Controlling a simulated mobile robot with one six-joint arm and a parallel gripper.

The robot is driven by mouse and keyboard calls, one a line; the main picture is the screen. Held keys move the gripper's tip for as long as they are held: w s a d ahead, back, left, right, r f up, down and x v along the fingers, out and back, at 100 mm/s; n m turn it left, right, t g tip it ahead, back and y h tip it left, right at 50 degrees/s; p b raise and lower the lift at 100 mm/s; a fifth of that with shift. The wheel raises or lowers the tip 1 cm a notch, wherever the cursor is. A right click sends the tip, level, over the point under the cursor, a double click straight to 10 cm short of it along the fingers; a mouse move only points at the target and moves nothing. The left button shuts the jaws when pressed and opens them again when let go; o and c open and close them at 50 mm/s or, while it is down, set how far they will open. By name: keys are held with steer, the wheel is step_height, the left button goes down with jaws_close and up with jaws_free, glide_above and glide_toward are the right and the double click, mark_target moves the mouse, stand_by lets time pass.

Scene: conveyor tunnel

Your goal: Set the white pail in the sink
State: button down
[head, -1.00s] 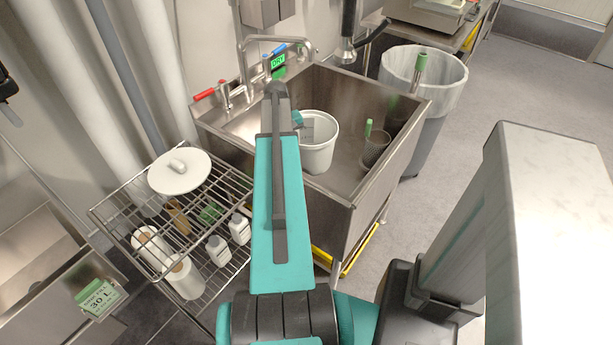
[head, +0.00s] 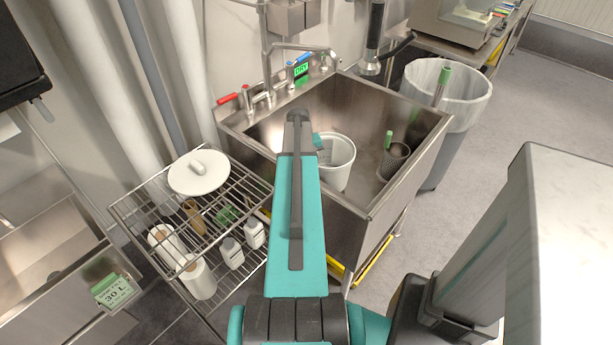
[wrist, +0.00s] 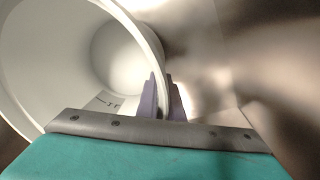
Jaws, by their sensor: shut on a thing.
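The white pail (head: 337,160) is in or just over the basin of the steel sink (head: 412,150), near its left side; I cannot tell whether it rests on the floor of the basin. In the wrist view my gripper (wrist: 165,98) is shut on the rim of the pail (wrist: 70,65), one finger inside the wall and one outside. The pail looks empty, with dark marks on its inner wall. In the head view my arm hides the pail's left side and most of the gripper.
A grey mesh cup (head: 394,161) with a green-handled item stands in the sink at right. The tap (head: 297,46) and a green sign (head: 301,69) are at the back. A wire rack (head: 165,215) with a white lid (head: 199,172) is left. A lined bin (head: 447,85) stands beyond.

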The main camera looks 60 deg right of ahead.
steer(key=shift+f, duration=1.95)
steer(key=c, duration=1.9)
jaws_free()
steer(key=shift+r, duration=0.2)
steer(key=shift+w+a+r+b, duration=0.15)
steer(key=shift+w+r, duration=0.05)
steer(key=shift+r, duration=1.75)
steer(key=shift+w+a+r+b, duration=0.1)
steer(key=shift+w+a+r, duration=0.1)
steer(key=shift+r, duration=1.75)
steer(key=shift+w+a+r+b, duration=0.15)
steer(key=shift+r, duration=1.8)
steer(key=shift+w, duration=0.1)
